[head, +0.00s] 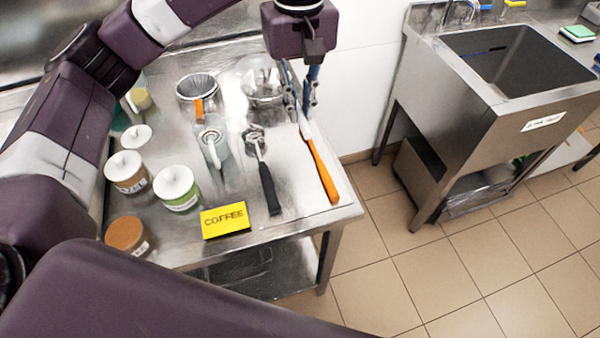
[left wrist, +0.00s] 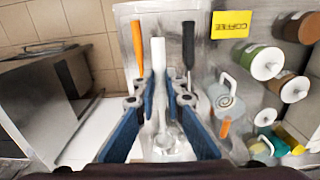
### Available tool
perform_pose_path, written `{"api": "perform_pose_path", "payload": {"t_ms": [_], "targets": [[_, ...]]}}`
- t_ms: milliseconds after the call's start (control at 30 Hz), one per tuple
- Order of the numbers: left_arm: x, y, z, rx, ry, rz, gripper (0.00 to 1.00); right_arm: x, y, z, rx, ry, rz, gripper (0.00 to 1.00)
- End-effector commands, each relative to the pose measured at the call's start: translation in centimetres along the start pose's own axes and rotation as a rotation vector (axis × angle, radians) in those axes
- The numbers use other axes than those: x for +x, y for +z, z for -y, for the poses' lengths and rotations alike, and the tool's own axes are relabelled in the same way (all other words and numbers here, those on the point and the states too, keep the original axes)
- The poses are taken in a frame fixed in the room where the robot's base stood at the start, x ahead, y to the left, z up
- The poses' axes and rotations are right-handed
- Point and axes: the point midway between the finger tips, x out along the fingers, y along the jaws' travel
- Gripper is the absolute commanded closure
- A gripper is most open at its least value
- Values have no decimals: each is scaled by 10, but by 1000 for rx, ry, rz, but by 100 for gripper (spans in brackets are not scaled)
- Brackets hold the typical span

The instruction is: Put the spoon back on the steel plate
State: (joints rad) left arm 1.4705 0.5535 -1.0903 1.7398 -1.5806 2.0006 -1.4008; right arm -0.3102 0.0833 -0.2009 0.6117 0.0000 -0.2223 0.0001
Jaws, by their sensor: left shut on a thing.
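My left gripper (head: 308,98) points down over the right back part of the steel table (head: 300,225). The held spoon is mostly hidden by the fingers in the head view. An orange-handled tool (head: 320,165) and a black-handled tool (head: 264,180) lie to either side below. My right gripper is not in view.
A glass vessel (head: 260,82), a metal cup (head: 197,88), a pale jug (head: 212,140), several lidded jars (head: 176,185) and a yellow COFFEE sign (head: 225,220) crowd the table. A steel sink (head: 500,70) stands to the right, with tiled floor between.

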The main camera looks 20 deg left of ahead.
Motion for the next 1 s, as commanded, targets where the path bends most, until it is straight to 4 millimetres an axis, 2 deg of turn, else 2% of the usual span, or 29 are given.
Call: {"api": "perform_pose_path", "payload": {"t_ms": [100, 233, 400, 633, 1000], "targets": [[11, 0, -2, -21, -3, 1, 100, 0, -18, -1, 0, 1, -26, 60], [38, 0, -1, -21, -4, 3, 100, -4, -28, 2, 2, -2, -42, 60], [80, 0, 0, -20, -6, 2, 100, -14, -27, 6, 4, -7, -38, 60], [134, 0, -1, -19, -4, 1, 100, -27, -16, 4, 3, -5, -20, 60], [171, 0, 0, -18, -3, -1, 100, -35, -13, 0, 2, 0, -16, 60]]}}
